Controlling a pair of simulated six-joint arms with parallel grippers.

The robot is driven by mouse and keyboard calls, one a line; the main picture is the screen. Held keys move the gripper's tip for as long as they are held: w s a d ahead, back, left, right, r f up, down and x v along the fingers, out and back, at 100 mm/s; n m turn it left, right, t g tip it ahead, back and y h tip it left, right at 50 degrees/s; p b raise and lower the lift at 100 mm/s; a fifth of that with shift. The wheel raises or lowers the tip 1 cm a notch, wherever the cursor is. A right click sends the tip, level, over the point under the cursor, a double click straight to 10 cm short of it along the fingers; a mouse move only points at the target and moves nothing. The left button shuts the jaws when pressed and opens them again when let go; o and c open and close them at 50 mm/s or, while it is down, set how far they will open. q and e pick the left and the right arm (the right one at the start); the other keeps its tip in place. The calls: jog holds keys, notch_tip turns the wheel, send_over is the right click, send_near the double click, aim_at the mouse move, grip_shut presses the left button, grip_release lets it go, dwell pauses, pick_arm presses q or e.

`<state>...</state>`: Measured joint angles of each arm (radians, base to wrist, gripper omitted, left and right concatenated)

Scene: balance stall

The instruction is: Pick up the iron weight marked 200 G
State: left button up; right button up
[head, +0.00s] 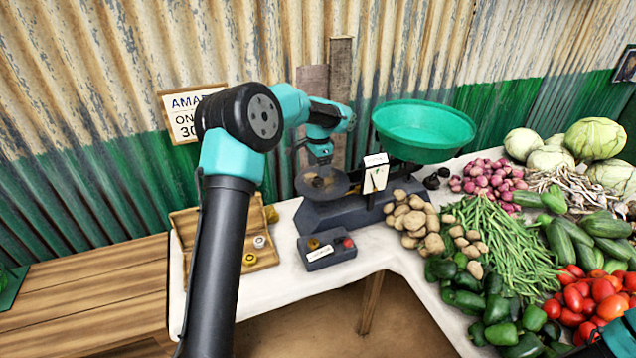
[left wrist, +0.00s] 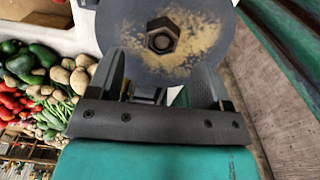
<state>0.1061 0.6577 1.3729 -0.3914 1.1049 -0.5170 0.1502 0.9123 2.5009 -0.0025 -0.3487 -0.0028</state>
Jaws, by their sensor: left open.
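A dark hexagonal iron weight (left wrist: 162,38) with a round hollow in its top sits on the scale's flat round plate (head: 338,186), amid a tan dusty patch. No marking on it is legible. In the head view it is small and hard to make out under the gripper. My left gripper (head: 320,165) is just above this plate, pointing down. In the left wrist view its two fingers (left wrist: 160,78) are apart, with nothing between them, and the weight appears beyond them. My right gripper is not seen; only a bit of my right arm shows at the lower right corner.
The scale (head: 345,211) carries a green pan (head: 428,128) to the right. A wooden tray (head: 186,222) with small brass and silvery weights is at left. A dark box (head: 328,252) stands in front. Potatoes (head: 415,222) and other vegetables crowd the right; corrugated wall behind.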

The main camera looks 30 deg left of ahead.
pick_arm(q)
jog(key=shift+f, duration=0.15)
jog(key=shift+a+f, duration=0.1)
jog(key=shift+f, duration=2.35)
jog(key=c, duration=1.1)
jog(key=shift+r, duration=0.1)
jog(key=shift+w+r, duration=0.1)
jog(key=shift+r, duration=1.5)
jog(key=shift+s+r, duration=0.15)
jog(key=shift+s, duration=0.1)
jog(key=s+d, duration=0.2)
jog(key=s, duration=0.2)
jog(key=s+d+r, duration=0.1)
jog(key=s+d, duration=0.2)
jog(key=s, duration=0.2)
jog(key=s+d, duration=0.3)
jog(key=s, duration=0.1)
jog(key=shift+s+d+r, duration=0.15)
jog(key=shift+d+r, duration=0.05)
